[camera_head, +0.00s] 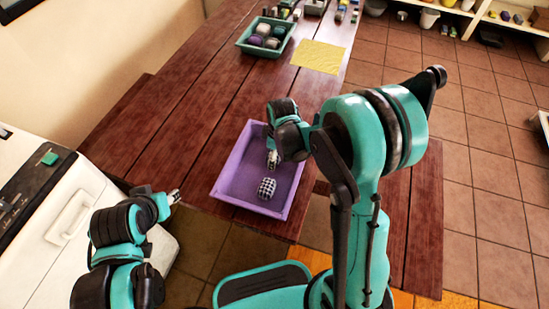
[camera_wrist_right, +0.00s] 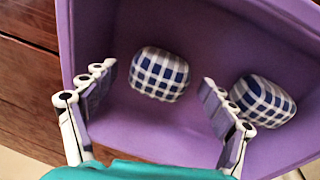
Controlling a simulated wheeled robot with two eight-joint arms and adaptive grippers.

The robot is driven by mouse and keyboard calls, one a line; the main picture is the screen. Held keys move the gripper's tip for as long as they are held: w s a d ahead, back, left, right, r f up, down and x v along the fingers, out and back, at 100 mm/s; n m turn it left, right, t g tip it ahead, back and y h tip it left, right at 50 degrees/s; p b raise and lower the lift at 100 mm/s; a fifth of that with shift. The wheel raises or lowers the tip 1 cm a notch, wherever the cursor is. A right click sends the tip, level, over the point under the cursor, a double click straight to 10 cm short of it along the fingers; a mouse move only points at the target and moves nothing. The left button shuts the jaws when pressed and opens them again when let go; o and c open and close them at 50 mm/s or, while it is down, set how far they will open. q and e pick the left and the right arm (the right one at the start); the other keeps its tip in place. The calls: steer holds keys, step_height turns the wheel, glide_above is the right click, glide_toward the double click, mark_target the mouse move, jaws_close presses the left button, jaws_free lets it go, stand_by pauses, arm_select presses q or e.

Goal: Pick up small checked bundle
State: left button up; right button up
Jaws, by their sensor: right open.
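A purple tray (camera_head: 226,172) stands on the wooden table. A checked bundle (camera_head: 267,188) lies in it near the front, and only this one shows clearly in the head view. The right wrist view shows two checked bundles of similar size, one (camera_wrist_right: 159,74) lying ahead between my spread fingers and the other (camera_wrist_right: 263,101) just right of the right finger. My right gripper (camera_head: 273,160) is over the tray, open and empty; it also shows in the right wrist view (camera_wrist_right: 157,78). My left gripper (camera_head: 175,196) is left of the tray, away from the bundles; its jaw opening is unclear.
A green tray (camera_head: 248,48) with several rounded bundles stands farther back on the table (camera_head: 170,115). A yellow cloth (camera_head: 318,56) lies to its right. Small items line the far table edge. A white appliance (camera_head: 70,215) is at the left. The purple tray's walls surround the bundles.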

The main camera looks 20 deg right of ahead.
steer(key=shift+f, duration=0.1)
steer(key=c, duration=1.4)
